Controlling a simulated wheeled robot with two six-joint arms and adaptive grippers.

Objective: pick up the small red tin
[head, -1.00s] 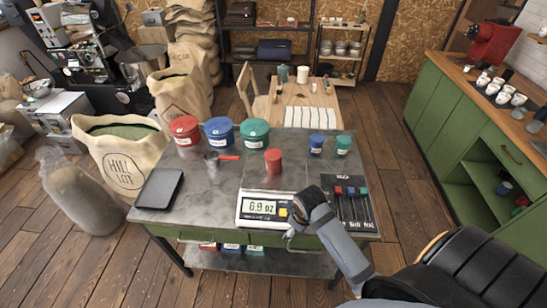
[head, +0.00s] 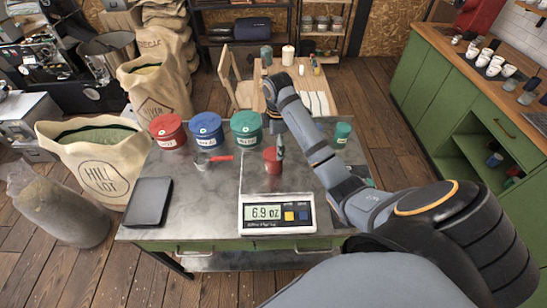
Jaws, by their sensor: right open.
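The small red tin (head: 271,166) stands upright on the pan of the scale (head: 277,215), whose display reads 6.9 oz. My right gripper (head: 280,149) reaches over from the right and points down at the tin's right and top side. It is open. Part of the jaws overlaps the tin in the picture, and I cannot tell whether they touch it. My left gripper is not in view.
Large red (head: 168,131), blue (head: 206,129) and green (head: 246,128) tins stand behind on the grey table (head: 190,200). A scoop with a red handle (head: 221,158), a dark tray (head: 149,202) and a small green tin (head: 342,135) are also there.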

